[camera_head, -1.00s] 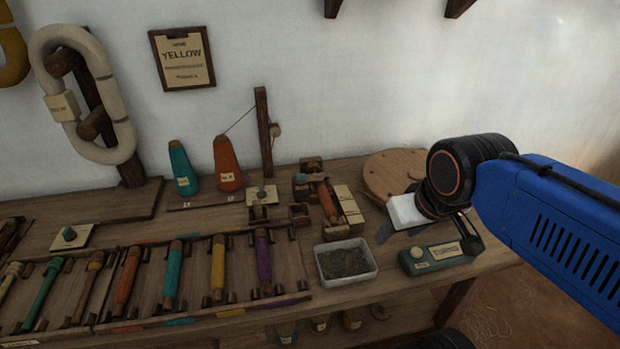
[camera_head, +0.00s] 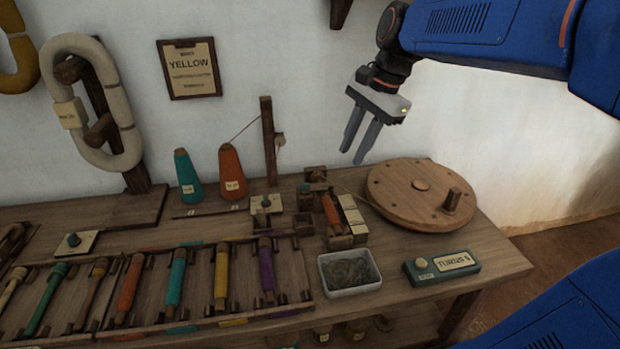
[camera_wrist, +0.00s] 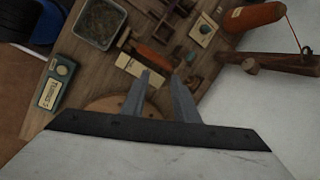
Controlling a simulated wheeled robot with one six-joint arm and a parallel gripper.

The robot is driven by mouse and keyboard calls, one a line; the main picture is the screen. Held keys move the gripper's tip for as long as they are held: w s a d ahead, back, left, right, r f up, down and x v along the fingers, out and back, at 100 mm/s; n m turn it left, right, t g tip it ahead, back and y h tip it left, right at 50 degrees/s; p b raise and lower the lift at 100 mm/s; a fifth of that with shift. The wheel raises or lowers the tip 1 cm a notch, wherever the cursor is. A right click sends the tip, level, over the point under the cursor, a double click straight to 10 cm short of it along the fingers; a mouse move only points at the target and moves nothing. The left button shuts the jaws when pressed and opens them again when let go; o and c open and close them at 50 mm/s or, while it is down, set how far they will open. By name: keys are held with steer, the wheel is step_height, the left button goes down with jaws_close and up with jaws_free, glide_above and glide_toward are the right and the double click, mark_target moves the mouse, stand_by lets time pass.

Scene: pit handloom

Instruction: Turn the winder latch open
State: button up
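The winder (camera_head: 330,208) stands on the bench, a small wooden frame holding an orange bobbin with a pale block at its right. It also shows in the wrist view (camera_wrist: 155,58). The round wooden wheel (camera_head: 395,205) with an upright peg lies to the right. My gripper (camera_head: 352,157) is open and empty above the winder, apart from it, fingers pointing down; its fingers also show in the wrist view (camera_wrist: 161,76).
A tray (camera_head: 350,290) of dark bits and a green turns counter (camera_head: 441,267) are at the front. Teal (camera_head: 187,178) and orange (camera_head: 232,175) cones and a wooden post (camera_head: 269,140) stand behind. A rack of coloured bobbins (camera_head: 222,272) fills the left. A YELLOW card (camera_head: 190,69) hangs above.

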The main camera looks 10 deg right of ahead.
mark_target(307, 183)
steer(key=w+a+r+m+g+y, duration=0.1)
steer(key=w+a+r+m+y, duration=0.1)
steer(key=w+m, duration=0.5)
steer(key=shift+n+h, duration=0.3)
steer(key=shift+n, duration=0.6)
steer(key=x, duration=0.5)
steer(key=w+x, duration=0.1)
steer(key=x, duration=1.1)
steer(key=shift+w+d, duration=0.15)
steer(key=shift+w, duration=0.15)
steer(key=shift+c, duration=0.3)
jaws_close()
